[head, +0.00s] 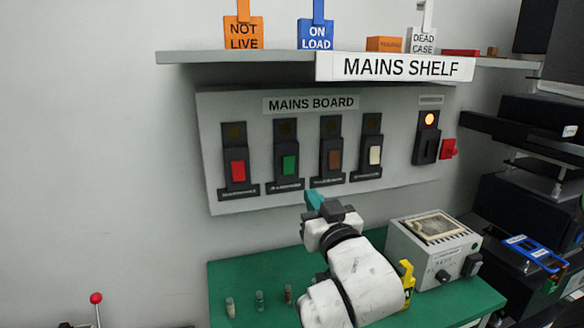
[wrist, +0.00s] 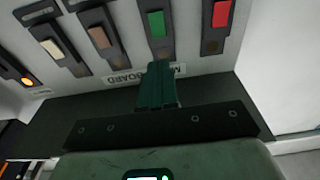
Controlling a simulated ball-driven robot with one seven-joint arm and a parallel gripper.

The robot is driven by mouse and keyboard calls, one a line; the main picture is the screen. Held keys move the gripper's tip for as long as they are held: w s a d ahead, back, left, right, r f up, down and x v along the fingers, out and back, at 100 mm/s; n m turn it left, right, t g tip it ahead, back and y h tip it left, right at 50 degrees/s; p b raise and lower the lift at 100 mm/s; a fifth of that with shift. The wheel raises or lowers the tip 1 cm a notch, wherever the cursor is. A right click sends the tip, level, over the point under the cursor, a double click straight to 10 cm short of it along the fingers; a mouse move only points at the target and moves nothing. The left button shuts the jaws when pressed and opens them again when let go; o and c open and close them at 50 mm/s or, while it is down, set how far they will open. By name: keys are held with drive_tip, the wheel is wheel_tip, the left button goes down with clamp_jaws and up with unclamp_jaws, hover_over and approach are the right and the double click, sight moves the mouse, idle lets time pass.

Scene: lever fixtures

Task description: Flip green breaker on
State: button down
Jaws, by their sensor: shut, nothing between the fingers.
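The green breaker (head: 290,165) is on the grey mains board, second from the left. Its green toggle sits in the lower part of a black housing, and the round lamp above it is dark. In the wrist view, where the board appears upside down, the green toggle (wrist: 157,24) lies just beyond my fingers. My gripper (head: 313,198) has teal fingers and is in front of the board, just below and right of the green breaker in the head view. The fingers are shut and empty in the wrist view (wrist: 158,68). Contact with the breaker cannot be told.
A red breaker (head: 238,171) is left of the green one; brown (head: 334,161) and cream (head: 375,155) ones are right. Further right, a switch has a lit orange lamp (head: 429,119). A shelf (head: 250,57) overhangs the board. A grey instrument (head: 432,247) stands on the green bench.

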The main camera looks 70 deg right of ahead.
drive_tip(key=shift+f, duration=0.1)
drive_tip(key=b, duration=0.8)
approach(288, 161)
drive_tip(key=x, duration=0.6)
drive_tip(key=shift+w+d, duration=0.3)
